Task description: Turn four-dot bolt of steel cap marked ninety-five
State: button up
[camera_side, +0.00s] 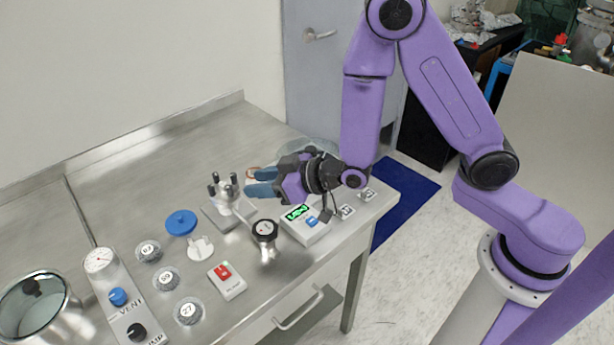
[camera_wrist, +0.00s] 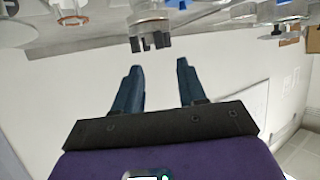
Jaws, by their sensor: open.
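My gripper (camera_side: 259,181) is open and empty, its two blue fingers pointing left above the steel bench. Just left of the fingertips in the side view stands a steel fitting (camera_side: 225,193) with several upright black-tipped posts. In the wrist view, a steel part with black prongs (camera_wrist: 152,35) lies just beyond the fingertips (camera_wrist: 159,64), apart from them. Round caps with number labels stand at the front left: a back one (camera_side: 149,250), a middle one (camera_side: 168,279) and a front one (camera_side: 189,311). I cannot make out a ninety-five or four dots anywhere.
A round gauge (camera_side: 264,229) and a lit green display box (camera_side: 300,222) stand close in front of my gripper. A blue disc (camera_side: 181,222), a red-switch box (camera_side: 227,280) and a vent panel (camera_side: 118,297) lie left. The back left bench is clear.

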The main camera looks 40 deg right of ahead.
jog(key=v, duration=1)
jog(key=shift+s, duration=0.15)
dwell(0.6)
dwell(0.3)
jog(key=w+a+f+g, duration=0.2)
jog(key=w+a+g, duration=0.1)
jog(key=w+a, duration=0.4)
notch_tip(320, 180, up, 14)
jog(key=g+h, duration=0.7)
jog(key=g, duration=0.2)
send_over(229, 186)
notch_tip(229, 186, down, 18)
jog(key=shift+r, duration=0.2)
